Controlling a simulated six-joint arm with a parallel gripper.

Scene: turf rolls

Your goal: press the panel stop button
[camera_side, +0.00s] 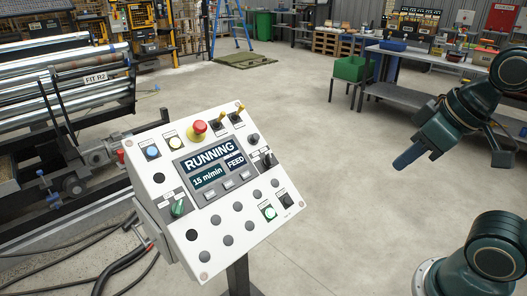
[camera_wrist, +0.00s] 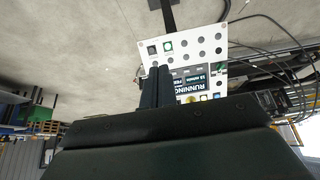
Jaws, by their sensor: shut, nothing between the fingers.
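The white control panel (camera_side: 170,215) stands tilted on a post, its display (camera_side: 210,165) reading "RUNNING", "15 m/min" and "FEED". A red mushroom button (camera_side: 197,128) with a yellow collar is at its top. A black button (camera_side: 285,200) and a lit green button (camera_side: 269,213) are at its lower right. Small labels are unreadable. My gripper (camera_side: 400,163) is shut and empty, in the air right of the panel and apart from it. In the wrist view the panel (camera_wrist: 205,45) appears upside down beyond my shut fingers (camera_wrist: 158,72); the red button is not visible there.
A roller conveyor (camera_side: 65,80) and cables (camera_side: 75,250) lie left of the panel. A grey workbench (camera_side: 425,65) and a green box (camera_side: 352,69) stand at the back right. The floor between panel and arm is clear. Switches (camera_side: 237,112) stick up beside the red button.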

